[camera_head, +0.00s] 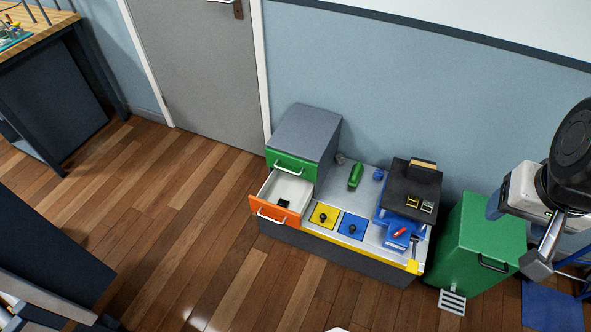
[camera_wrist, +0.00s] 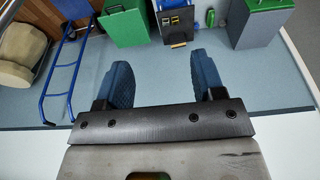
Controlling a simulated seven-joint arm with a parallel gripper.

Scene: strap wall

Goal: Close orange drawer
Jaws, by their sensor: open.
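The orange drawer (camera_head: 272,213) is pulled out of the lower part of a grey cabinet (camera_head: 306,132) in the head view. It has a silver handle (camera_head: 271,217) on its front and a small black object (camera_head: 283,203) inside its white tray. The orange front is not visible in the wrist view. My gripper (camera_wrist: 162,82) is open and empty, with its two blue padded fingers spread apart. In the head view my arm is at the far right, beyond the green bin and well away from the drawer.
A green drawer (camera_head: 293,167) above the orange one is shut. Right of the drawer, the worktop holds a green bottle (camera_head: 355,176), yellow and blue panels with black knobs, and a black-and-blue stand (camera_head: 408,190). A green bin (camera_head: 479,243) stands farther right. Floor before the drawer is clear.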

